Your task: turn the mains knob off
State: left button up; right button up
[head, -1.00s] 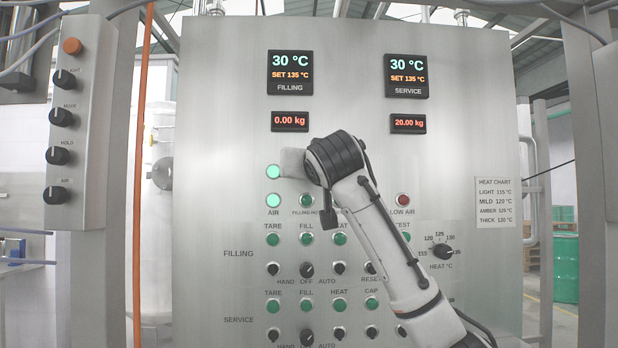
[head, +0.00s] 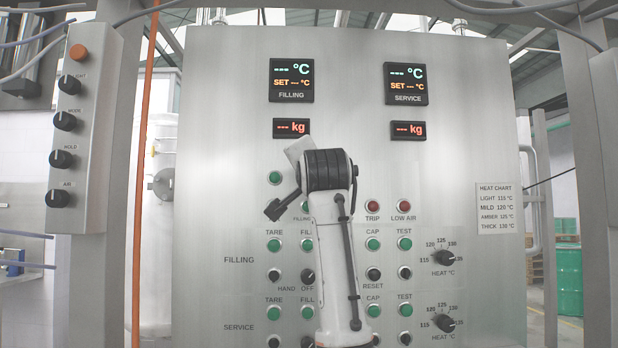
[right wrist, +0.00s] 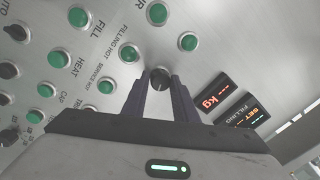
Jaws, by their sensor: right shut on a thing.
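The mains knob (right wrist: 160,77) is a small dark knob on the steel panel, seen between my right fingertips in the right wrist view. My right gripper (right wrist: 163,88) is shut on it, one finger on either side. In the head view my right wrist and arm cover the knob and fingertips. The filling display (head: 291,80) and service display (head: 406,83) show dashes, as do the two red kg displays (head: 291,128) (head: 408,130). The green lamp (head: 275,177) at the panel's upper left looks unlit. My left gripper is not in view.
Green buttons (head: 404,244) and black selector knobs (head: 405,273) fill the lower panel. Two heat dials (head: 445,257) (head: 445,323) sit at right. A side box with several knobs (head: 64,121) stands at left. An orange pipe (head: 141,200) runs vertically beside the panel.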

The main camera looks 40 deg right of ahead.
jog(key=shift+m+h+p, duration=0.3)
jog(key=shift+m+p, duration=0.45)
jog(key=shift+m, duration=1.65)
jog(key=shift+f, duration=0.1)
jog(key=o, duration=1.1)
jog(key=shift+c, duration=0.2)
jog(key=r+b+v, duration=0.1)
jog(key=b+v, duration=0.2)
jog(key=v, duration=0.7)
jog(key=shift+s+f, duration=0.2)
jog(key=shift+f, duration=0.15)
jog(key=shift+w, duration=0.1)
